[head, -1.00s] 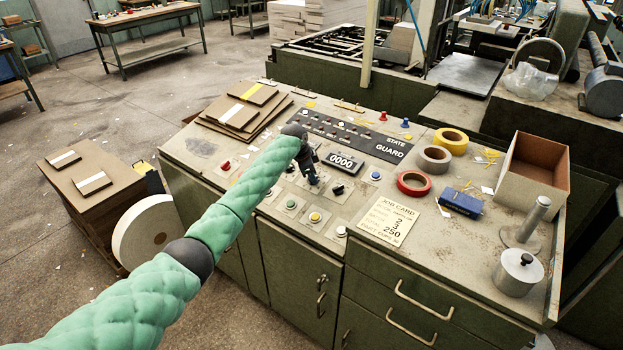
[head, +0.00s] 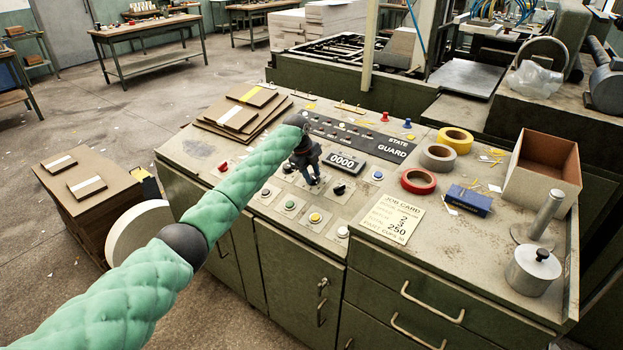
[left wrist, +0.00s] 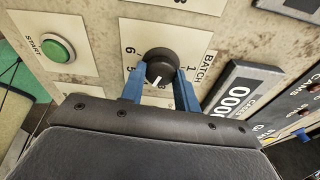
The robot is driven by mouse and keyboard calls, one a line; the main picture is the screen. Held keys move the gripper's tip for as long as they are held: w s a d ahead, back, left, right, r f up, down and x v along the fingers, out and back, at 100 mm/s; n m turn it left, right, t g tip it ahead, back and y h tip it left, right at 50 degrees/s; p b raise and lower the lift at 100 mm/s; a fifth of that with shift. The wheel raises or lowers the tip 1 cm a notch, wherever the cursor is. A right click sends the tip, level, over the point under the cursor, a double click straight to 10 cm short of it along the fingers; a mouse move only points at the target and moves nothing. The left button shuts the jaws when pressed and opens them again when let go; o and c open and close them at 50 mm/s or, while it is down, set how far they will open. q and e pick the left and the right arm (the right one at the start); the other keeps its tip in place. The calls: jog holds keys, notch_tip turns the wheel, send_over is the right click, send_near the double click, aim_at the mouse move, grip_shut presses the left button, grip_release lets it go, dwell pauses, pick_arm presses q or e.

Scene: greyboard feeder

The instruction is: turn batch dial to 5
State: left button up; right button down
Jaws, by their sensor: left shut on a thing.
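The batch dial (left wrist: 160,64) is a round black knob with a white pointer mark, on a pale plate lettered BATCH, in the left wrist view. The numbers 5 and 6 show to its left and a 1 to its right. The pointer faces down and slightly left in that picture; the number at its tip is not readable. My left gripper (left wrist: 161,72) is shut on the dial, one blue finger on each side. In the head view my left gripper (head: 313,180) is over the panel and hides the dial. My right gripper is not in view.
A green start button (left wrist: 57,48) and a counter reading 0000 (head: 346,162) are close to the dial. A job card (head: 393,218), tape rolls and an open carton (head: 540,180) lie to the right. Cardboard sheets (head: 236,116) lie behind left.

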pick_arm(q)
jog(key=shift+m+b, duration=0.55)
jog(key=shift+m, duration=0.65)
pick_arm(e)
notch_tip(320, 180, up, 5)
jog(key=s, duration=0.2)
pick_arm(q)
jog(key=m+b, duration=0.2)
jog(key=m, duration=0.2)
jog(key=shift+g+y, duration=0.3)
jog(key=shift+y, duration=0.1)
jog(key=shift+m, duration=0.8)
jog(key=shift+m+b, duration=0.4)
jog(key=shift+m, duration=0.5)
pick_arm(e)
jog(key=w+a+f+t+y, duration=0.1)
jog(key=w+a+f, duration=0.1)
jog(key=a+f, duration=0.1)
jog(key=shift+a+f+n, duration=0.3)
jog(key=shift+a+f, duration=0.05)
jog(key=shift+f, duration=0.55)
pick_arm(q)
jog(key=shift+y, duration=0.3)
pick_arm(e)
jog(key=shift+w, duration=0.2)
pick_arm(q)
jog(key=o, duration=1)
jog(key=shift+c, duration=0.2)
